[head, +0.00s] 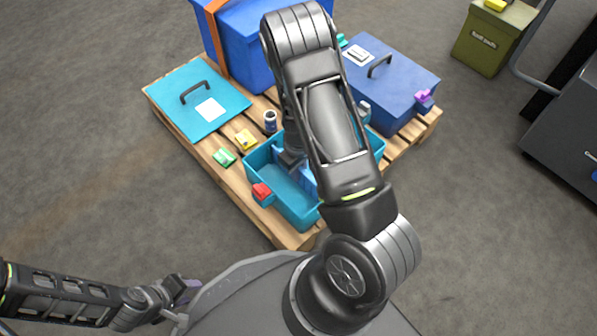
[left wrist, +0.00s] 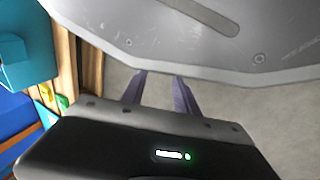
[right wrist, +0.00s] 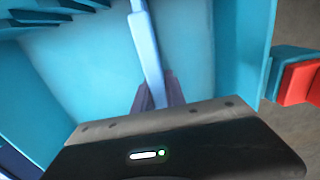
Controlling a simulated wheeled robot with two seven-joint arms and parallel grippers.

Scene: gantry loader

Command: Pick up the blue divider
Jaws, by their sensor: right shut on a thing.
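The blue divider (right wrist: 148,50) is a thin light-blue panel seen edge-on between my right fingers in the right wrist view. In the head view, part of the divider (head: 306,178) shows inside the open teal bin (head: 262,160). My right gripper (right wrist: 156,92) is shut on the divider, down in the bin; my right arm hides much of it in the head view. My left gripper (head: 190,287) is at the lower left, off the pallet, beside my grey base. Its fingers (left wrist: 160,80) stand apart with nothing between them in the left wrist view.

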